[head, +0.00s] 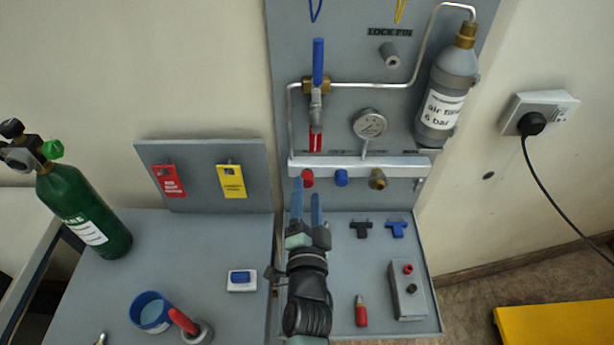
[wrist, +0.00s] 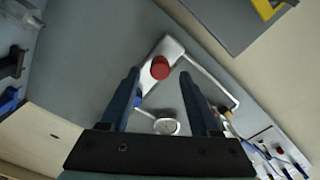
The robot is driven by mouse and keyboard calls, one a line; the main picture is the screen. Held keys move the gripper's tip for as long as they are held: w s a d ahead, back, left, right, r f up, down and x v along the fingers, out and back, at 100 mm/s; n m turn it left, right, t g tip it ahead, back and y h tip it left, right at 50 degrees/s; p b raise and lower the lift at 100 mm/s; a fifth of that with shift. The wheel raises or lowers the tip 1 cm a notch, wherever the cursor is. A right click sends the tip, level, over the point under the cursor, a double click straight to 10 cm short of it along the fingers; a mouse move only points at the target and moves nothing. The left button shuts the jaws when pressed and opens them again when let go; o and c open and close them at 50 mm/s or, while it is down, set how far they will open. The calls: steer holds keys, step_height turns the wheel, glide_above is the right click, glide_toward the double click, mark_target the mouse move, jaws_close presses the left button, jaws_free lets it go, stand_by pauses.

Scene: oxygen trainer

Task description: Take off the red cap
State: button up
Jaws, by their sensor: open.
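The red cap (head: 307,178) sits on the left end of the white manifold bar (head: 350,166) on the upright grey panel. In the wrist view the red cap (wrist: 160,67) shows as a round red knob, ahead of and between my two blue fingers. My gripper (head: 308,194) is open and empty, pointing up at the panel just below the bar. In the wrist view my gripper (wrist: 159,85) has a wide gap between its fingers. I cannot tell exactly how far the cap is from the fingertips.
A blue cap (head: 341,178) and a brass fitting (head: 377,180) sit right of the red cap on the bar. A blue-handled valve (head: 318,65) and a gauge (head: 370,125) are above. Black and blue T-shaped pieces (head: 396,229) lie right of my gripper. A green cylinder (head: 85,210) stands left.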

steer(key=m, duration=0.3)
steer(key=shift+m, duration=1.9)
steer(key=shift+m, duration=1.7)
